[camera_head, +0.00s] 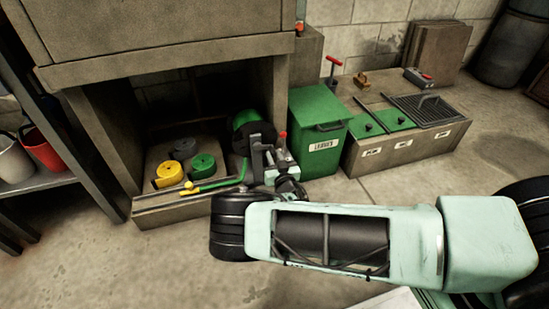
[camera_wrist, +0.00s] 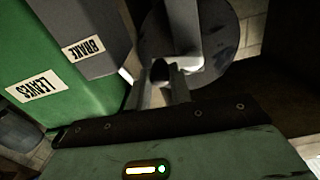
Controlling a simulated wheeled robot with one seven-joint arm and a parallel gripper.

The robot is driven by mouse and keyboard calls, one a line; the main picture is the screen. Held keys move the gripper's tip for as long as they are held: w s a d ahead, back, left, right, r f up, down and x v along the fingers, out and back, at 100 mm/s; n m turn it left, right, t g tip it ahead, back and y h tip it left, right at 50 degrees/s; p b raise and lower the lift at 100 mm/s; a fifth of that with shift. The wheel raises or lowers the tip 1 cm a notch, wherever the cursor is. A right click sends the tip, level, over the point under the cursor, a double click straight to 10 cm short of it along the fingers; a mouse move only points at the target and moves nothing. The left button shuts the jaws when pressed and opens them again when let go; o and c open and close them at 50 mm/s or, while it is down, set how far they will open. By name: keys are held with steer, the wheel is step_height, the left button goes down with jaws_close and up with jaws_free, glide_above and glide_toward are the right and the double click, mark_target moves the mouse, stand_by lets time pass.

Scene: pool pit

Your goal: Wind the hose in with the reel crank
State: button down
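The hose reel (camera_head: 245,122) stands in the opening under the concrete ledge, with green hose on its drum. A green length of hose (camera_head: 222,182) runs left from it along the sill to a yellow end (camera_head: 189,186). In the wrist view the reel's grey round side plate (camera_wrist: 222,38) and the light grey crank arm (camera_wrist: 184,22) show ahead. My gripper (camera_wrist: 161,84) has its two fingers on either side of the dark crank handle (camera_wrist: 160,68) and looks shut on it. In the head view my gripper (camera_head: 262,160) is partly hidden among the reel parts.
A grey box labelled BRAKE (camera_wrist: 84,48) and the green LEAVES bin (camera_head: 319,128) stand close beside the reel. Yellow (camera_head: 169,174) and green (camera_head: 203,165) coils lie left of it. A low bench with green lids (camera_head: 410,145) is at right. Floor at front left is clear.

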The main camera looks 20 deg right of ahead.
steer(key=shift+m+p, duration=0.3)
steer(key=a+m+p, duration=0.3)
steer(key=a+m, duration=0.1)
steer(key=m, duration=1)
steer(key=a+m+p, duration=0.3)
steer(key=a+m, duration=0.2)
steer(key=m, duration=1)
steer(key=shift+y, duration=0.4)
stand_by(0.3)
steer(key=c, duration=1.3)
jaws_free()
